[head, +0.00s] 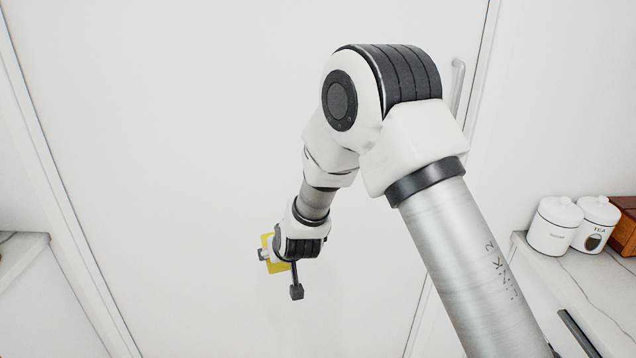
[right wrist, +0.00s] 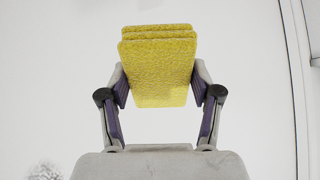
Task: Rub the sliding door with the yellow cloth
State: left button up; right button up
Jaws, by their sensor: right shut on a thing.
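The yellow cloth (right wrist: 158,72) is folded into a thick pad and sits between the two fingers of my right gripper (right wrist: 158,90), which is shut on it. In the head view a yellow part of the cloth (head: 268,243) shows beside my right gripper (head: 280,262), partly hidden by it. The white sliding door (head: 180,130) fills the middle of the head view, with its handle (head: 457,85) at the upper right, partly behind my arm. The cloth is in front of the door's surface; I cannot tell whether it touches. My left gripper is not in view.
A counter (head: 600,285) stands at the right with two white canisters (head: 553,226) and (head: 596,222), the second labelled TEA, and a reddish-brown box (head: 624,228). Another counter edge (head: 20,255) shows at the left. The space before the door is otherwise clear.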

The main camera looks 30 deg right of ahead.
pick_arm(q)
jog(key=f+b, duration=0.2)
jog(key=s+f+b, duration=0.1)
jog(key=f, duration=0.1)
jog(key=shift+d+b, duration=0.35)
pick_arm(e)
jog(key=w+d+r+m+t+h, duration=0.2)
jog(key=w+d+r+t+h, duration=0.1)
jog(key=d+r, duration=0.5)
jog(key=w+d+r+m+t+h, duration=0.2)
jog(key=w+d+r+t+h, duration=0.2)
jog(key=d+r, duration=0.4)
jog(key=shift+d+r+t+h, duration=0.25)
jog(key=shift+d+t+h, duration=0.35)
jog(key=shift+h, duration=0.3)
jog(key=shift+x, duration=0.9)
